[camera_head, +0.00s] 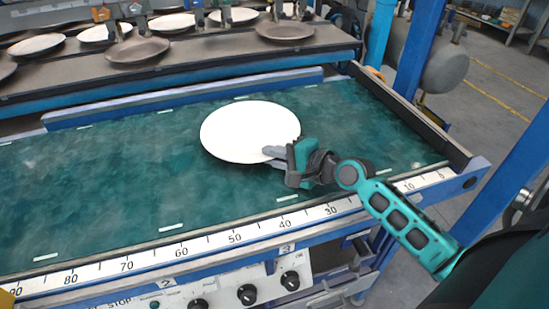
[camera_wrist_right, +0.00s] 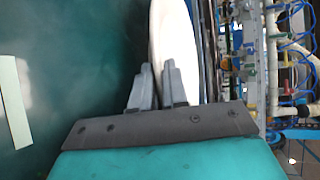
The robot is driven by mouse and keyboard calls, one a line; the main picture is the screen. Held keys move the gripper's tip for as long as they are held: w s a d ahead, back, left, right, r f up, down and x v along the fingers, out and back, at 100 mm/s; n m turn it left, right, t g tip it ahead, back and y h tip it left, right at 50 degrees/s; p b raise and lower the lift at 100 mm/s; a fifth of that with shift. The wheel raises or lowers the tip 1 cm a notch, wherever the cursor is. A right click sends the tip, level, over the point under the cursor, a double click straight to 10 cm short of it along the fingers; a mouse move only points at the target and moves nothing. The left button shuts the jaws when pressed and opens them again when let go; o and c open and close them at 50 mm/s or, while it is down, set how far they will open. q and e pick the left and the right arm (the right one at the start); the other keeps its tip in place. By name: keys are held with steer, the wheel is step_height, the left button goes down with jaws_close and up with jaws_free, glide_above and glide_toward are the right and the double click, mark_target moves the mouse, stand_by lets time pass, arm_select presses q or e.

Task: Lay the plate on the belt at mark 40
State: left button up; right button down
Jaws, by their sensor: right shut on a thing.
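A white round plate (camera_head: 248,128) is over the green belt (camera_head: 130,160) in the head view, behind the part of the ruler between about 30 and 50. My right gripper (camera_head: 268,152) is shut on the plate's near right rim. In the right wrist view the plate (camera_wrist_right: 172,45) shows edge-on between the two fingers (camera_wrist_right: 160,85). I cannot tell whether the plate touches the belt. The number 40 mark is on the white ruler (camera_head: 283,224) along the belt's front edge. My left gripper is not in view.
Behind the belt, a rack (camera_head: 200,62) holds several white and brown plates. A control panel (camera_head: 245,292) with knobs is below the ruler. Blue posts (camera_head: 415,45) stand at the right. The belt left of the plate is clear apart from short white marks.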

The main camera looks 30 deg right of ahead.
steer(key=shift+r, duration=0.25)
steer(key=shift+f, duration=0.2)
steer(key=c, duration=1.4)
jaws_free()
steer(key=shift+f, duration=0.1)
steer(key=shift+r, duration=0.25)
steer(key=shift+s+d, duration=0.1)
steer(key=shift+s, duration=0.2)
steer(key=v, duration=1.1)
steer(key=shift+s, duration=0.2)
